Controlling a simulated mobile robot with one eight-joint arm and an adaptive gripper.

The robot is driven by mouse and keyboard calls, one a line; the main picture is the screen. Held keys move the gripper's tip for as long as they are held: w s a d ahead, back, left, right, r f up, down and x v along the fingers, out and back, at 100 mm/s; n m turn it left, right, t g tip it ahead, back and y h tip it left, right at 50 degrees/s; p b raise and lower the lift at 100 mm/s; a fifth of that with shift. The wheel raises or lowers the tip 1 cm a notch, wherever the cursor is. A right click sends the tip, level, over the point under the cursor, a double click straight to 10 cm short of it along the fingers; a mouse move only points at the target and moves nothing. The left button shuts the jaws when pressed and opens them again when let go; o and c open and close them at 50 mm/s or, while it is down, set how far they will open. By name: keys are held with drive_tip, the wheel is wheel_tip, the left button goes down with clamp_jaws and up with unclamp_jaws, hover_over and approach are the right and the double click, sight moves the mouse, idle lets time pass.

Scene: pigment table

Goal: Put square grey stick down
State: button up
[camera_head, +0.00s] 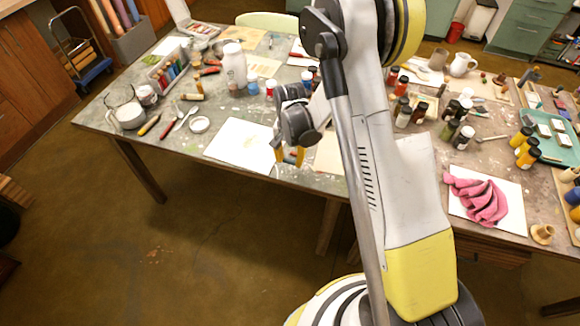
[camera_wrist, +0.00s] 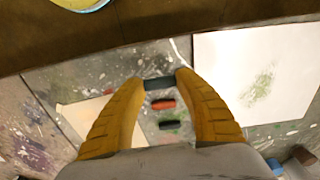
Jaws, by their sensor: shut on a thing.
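My gripper (camera_wrist: 160,80) has yellow fingers, and they are shut on the square grey stick (camera_wrist: 160,84), a short dark grey bar spanning the gap between the fingertips in the wrist view. The table top (camera_wrist: 75,73) lies under it; I cannot tell whether the stick touches it. In the head view my gripper (camera_head: 289,156) is over the front edge area of the table, beside a white sheet, and the stick cannot be made out there.
An orange-red stick (camera_wrist: 163,104) and a dark stick (camera_wrist: 170,125) lie between my fingers, further in from the table edge. A paint-marked white sheet (camera_wrist: 258,77) lies to the right. A pink cloth (camera_head: 478,198) and several bottles occupy the table's right part.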

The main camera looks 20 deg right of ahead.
sight(290, 160)
drive_tip(key=shift+f+b, duration=0.45)
drive_tip(key=shift+f, duration=1.15)
drive_tip(key=shift+f, duration=0.1)
drive_tip(key=shift+f, duration=0.15)
drive_tip(key=o, duration=0.7)
drive_tip(key=shift+r, duration=0.25)
